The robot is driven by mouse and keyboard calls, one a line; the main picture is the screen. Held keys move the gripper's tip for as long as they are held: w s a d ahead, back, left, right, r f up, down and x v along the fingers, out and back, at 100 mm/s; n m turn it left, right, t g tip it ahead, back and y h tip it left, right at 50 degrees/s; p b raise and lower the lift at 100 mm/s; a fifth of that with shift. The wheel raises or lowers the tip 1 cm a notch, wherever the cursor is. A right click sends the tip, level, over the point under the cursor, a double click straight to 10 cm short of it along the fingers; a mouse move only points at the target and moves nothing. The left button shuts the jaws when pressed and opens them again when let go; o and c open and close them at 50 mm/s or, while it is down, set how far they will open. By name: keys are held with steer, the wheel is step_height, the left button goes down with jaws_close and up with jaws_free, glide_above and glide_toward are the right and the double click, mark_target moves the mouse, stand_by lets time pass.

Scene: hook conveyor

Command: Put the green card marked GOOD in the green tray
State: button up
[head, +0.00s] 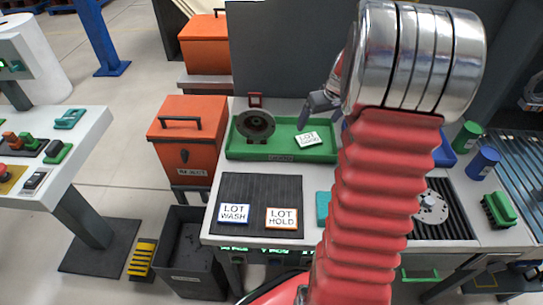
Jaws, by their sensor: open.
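A white card with a green border (308,139) lies at a slant in the green tray (235,152), right of a dark round part. Its top line reads LOT; the lower word is too small to read surely. My gripper (314,110) is open, above and behind the card in the picture, with a gap between its fingers and the card. My arm hides the tray's right end and part of the gripper.
A dark ribbed mat (262,188) holds the LOT WASH card (234,212) and the LOT HOLD card (282,218). A dark round part (256,124) sits in the tray's left side. An orange bin (188,140) stands left of the bench.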

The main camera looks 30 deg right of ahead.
steer(key=s+a+r, duration=0.2)
steer(key=a+r, duration=0.2)
steer(key=a, duration=0.3)
steer(key=s+a+r+n, duration=0.1)
steer(key=a+r, duration=0.2)
steer(key=a, duration=0.4)
steer(key=s+a+r, duration=0.2)
steer(key=a+r, duration=0.2)
steer(key=a, duration=0.3)
steer(key=s+a+r+n+t+y, duration=0.1)
steer(key=s+a, duration=1.3)
steer(key=shift+s+a+r, duration=0.2)
steer(key=shift+a+r, duration=0.1)
